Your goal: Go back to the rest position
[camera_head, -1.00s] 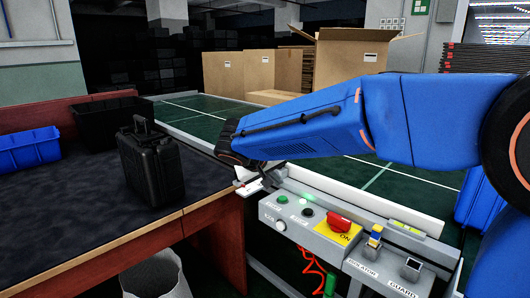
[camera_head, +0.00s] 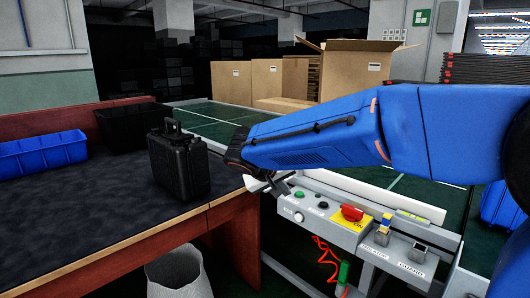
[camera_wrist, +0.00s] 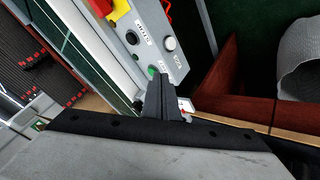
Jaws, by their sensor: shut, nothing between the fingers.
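My gripper (camera_head: 267,182) is at the end of my blue arm in the head view, between the dark table and the conveyor's control panel. It is shut and holds nothing. In the wrist view my gripper's dark fingers (camera_wrist: 160,92) are together, over the edge of the grey control panel (camera_wrist: 150,40). The same panel (camera_head: 325,222) shows in the head view with a green button, a white knob and a red switch on yellow. The fingertips look close to the panel's left end; I cannot tell whether they touch it.
A black case (camera_head: 179,163) stands on the dark table (camera_head: 100,225), left of my gripper. A blue bin (camera_head: 42,153) and a black bin (camera_head: 131,120) sit farther back. Cardboard boxes (camera_head: 345,75) stand behind the green conveyor (camera_head: 210,117). A pale waste bin (camera_head: 178,275) is below the table.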

